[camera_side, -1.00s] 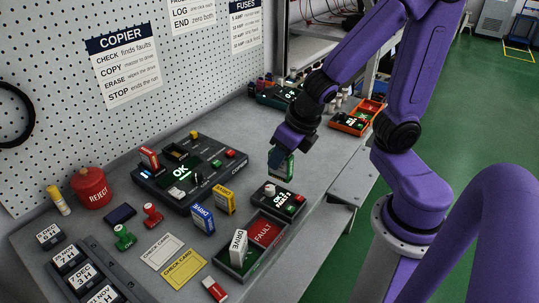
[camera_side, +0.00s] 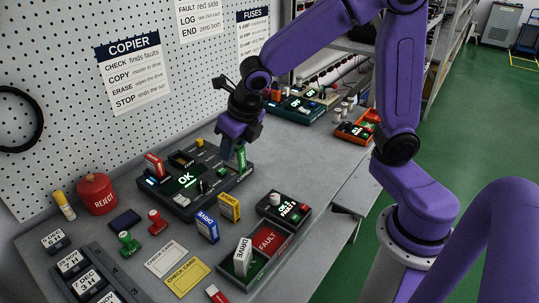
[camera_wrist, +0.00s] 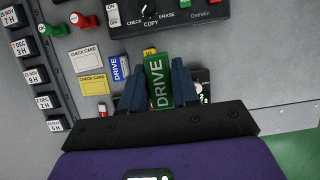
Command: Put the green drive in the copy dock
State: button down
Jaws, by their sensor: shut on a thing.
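My gripper (camera_side: 233,148) is shut on the green drive (camera_side: 241,160), which hangs upright at the right end of the black copier (camera_side: 205,206). In the wrist view the green drive (camera_wrist: 157,84), lettered DRIVE, sits between the two blue fingers. The copier has a lit OK screen, switches, and a red drive (camera_side: 153,164) standing at its left end. In the wrist view part of the copier (camera_wrist: 185,22) shows beyond the fingertips. I cannot tell whether the drive's lower end touches the copier; which part is the copy dock is not clear.
A blue drive (camera_side: 207,228) and a yellow drive (camera_side: 229,207) stand in front of the copier. A small tester (camera_side: 290,207), a FAULT tray (camera_side: 267,240) holding a white drive (camera_side: 242,257), stamps, check cards and a red REJECT pot (camera_side: 96,194) are around.

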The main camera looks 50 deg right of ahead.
jog(key=w+d+f, duration=0.1)
jog(key=w+f, duration=0.1)
jog(key=w, duration=1.1)
jog(key=w+d+f, duration=0.2)
jog(key=w, duration=1.1)
jog(key=shift+s+a+f, duration=0.1)
jog(key=shift+f, duration=1.1)
jog(key=shift+s+a+f, duration=0.1)
jog(key=shift+f, duration=1.1)
jog(key=shift+f, duration=1.15)
jog(key=shift+c, duration=1.8)
grip_release()
jog(key=shift+r, duration=0.1)
notch_tip(320, 180, up, 7)
